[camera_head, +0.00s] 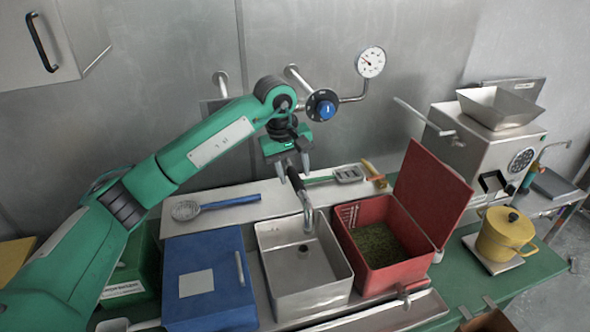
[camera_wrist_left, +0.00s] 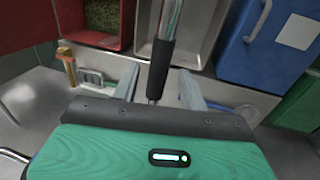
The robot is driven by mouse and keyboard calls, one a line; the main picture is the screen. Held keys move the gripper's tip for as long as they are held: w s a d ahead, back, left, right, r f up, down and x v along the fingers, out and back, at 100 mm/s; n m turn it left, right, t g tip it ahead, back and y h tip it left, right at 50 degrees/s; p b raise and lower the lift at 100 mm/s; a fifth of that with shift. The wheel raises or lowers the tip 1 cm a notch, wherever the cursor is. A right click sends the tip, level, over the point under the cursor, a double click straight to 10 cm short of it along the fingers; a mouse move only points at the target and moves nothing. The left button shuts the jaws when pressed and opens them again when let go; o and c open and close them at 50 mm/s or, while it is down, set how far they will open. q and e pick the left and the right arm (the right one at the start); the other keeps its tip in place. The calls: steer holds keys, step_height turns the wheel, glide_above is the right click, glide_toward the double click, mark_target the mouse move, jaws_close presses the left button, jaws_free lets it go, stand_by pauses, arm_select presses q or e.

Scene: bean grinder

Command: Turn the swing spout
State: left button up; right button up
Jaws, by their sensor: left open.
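The swing spout (camera_head: 308,212) is a thin chrome tube with a black grip (camera_head: 295,179), above the metal sink (camera_head: 332,296). My left gripper (camera_head: 294,171) points down at the grip end, its jaws open. In the left wrist view the black grip (camera_wrist_left: 160,68) stands between the two fingers, with a gap on each side; the chrome tube (camera_wrist_left: 172,18) runs on beyond it over the sink (camera_wrist_left: 202,45). The grip's far end is partly hidden by the gripper body. My right gripper is not in view.
A blue box (camera_head: 228,262) stands left of the sink and a red open box (camera_head: 360,277) with green contents stands right. A skimmer (camera_head: 187,210) and turner (camera_head: 348,174) lie behind. A gauge (camera_head: 371,62) and blue knob (camera_head: 322,105) are on the wall pipe near my arm.

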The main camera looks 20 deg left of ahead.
arm_select(q)
steer(key=shift+w+d+f, duration=0.15)
steer(key=shift+d+f, duration=0.05)
steer(key=shift+f, duration=0.85)
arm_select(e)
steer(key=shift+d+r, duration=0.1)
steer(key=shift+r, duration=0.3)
arm_select(q)
steer(key=c, duration=0.9)
jaws_close()
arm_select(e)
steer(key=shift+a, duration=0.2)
